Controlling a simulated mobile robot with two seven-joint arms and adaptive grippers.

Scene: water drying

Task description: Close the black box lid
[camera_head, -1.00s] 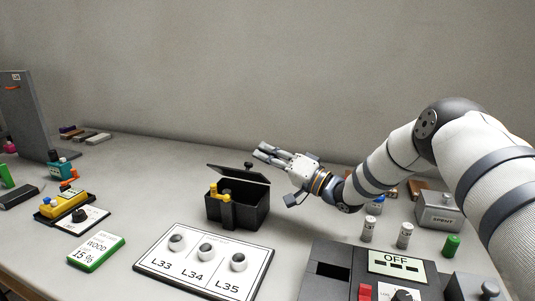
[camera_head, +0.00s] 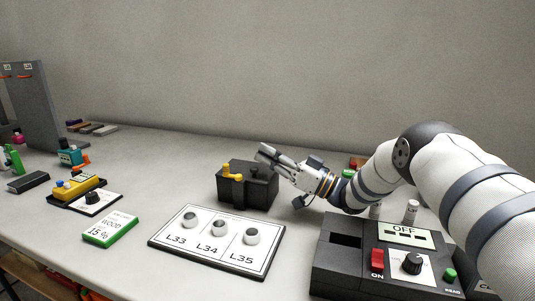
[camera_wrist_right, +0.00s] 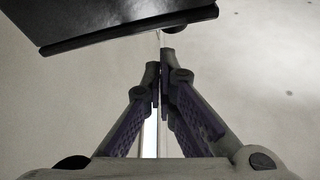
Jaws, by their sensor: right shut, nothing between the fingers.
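The black box (camera_head: 262,195) stands upright on the table, behind the numbered plate. A small dark knob shows on the lid. My right gripper (camera_head: 265,153) is shut and empty, just above the back right of the box. In the right wrist view the shut fingertips (camera_wrist_right: 161,52) are close under a dark edge, likely of the box (camera_wrist_right: 110,25); contact is unclear. My left gripper is not in view.
A white plate (camera_head: 181,243) with several round knobs lies in front of the box. A dark control unit (camera_head: 341,260) reading OFF stands at the right front. A green-edged card (camera_head: 110,229) and a yellow device (camera_head: 76,185) are at the left. The wall is behind.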

